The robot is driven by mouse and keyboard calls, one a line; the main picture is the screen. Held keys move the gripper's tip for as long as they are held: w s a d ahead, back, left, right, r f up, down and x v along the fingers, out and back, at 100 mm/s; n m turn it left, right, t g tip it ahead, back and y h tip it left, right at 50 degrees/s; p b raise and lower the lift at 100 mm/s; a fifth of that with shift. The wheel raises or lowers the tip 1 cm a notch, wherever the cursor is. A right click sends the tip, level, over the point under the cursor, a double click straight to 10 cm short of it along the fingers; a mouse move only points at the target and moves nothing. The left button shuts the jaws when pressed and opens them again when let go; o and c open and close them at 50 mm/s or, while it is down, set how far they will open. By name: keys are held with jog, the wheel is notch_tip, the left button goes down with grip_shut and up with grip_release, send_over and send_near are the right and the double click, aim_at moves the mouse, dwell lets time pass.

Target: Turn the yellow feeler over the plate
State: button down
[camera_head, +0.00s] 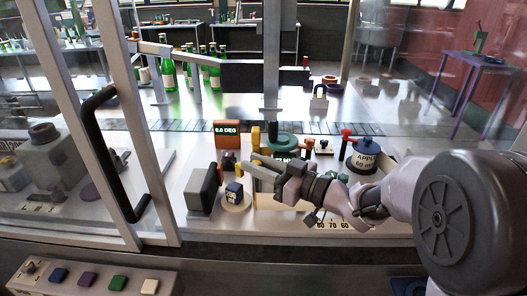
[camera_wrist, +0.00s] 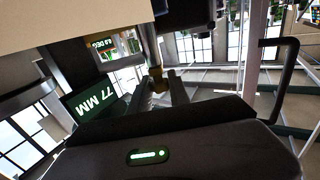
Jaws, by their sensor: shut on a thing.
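The yellow feeler (camera_head: 256,138) stands upright in the middle of the bench in the head view, beside the orange readout that shows 0.0 DEG. My gripper (camera_head: 254,170) reaches in from the right and its fingers are at the feeler's lower part. In the wrist view, my gripper's fingers (camera_wrist: 163,94) are shut on a small yellow-brown piece (camera_wrist: 158,78), which looks like the feeler. I cannot tell which surface is the plate, and whether the feeler lies over it is unclear.
The orange readout (camera_head: 228,130) stands left of the feeler. A green ring (camera_head: 282,142) and a blue-lidded pot (camera_head: 365,158) stand to the right. A glass door with a black handle (camera_head: 112,150) is at left.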

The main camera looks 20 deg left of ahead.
jog(key=n+g+p, duration=0.2)
jog(key=g+p, duration=0.1)
jog(key=shift+w+r+y, duration=0.1)
jog(key=shift+r+y, duration=0.2)
jog(key=shift+y, duration=0.1)
jog(key=shift+f+n+g+p, duration=0.1)
jog(key=shift+n+g+p, duration=0.45)
jog(key=shift+g, duration=0.25)
jog(key=shift+f, duration=0.1)
jog(key=c, duration=1.2)
grip_release()
jog(key=shift+a, duration=0.15)
jog(key=d+p, duration=0.5)
jog(key=d, duration=1.2)
jog(key=shift+d, duration=0.3)
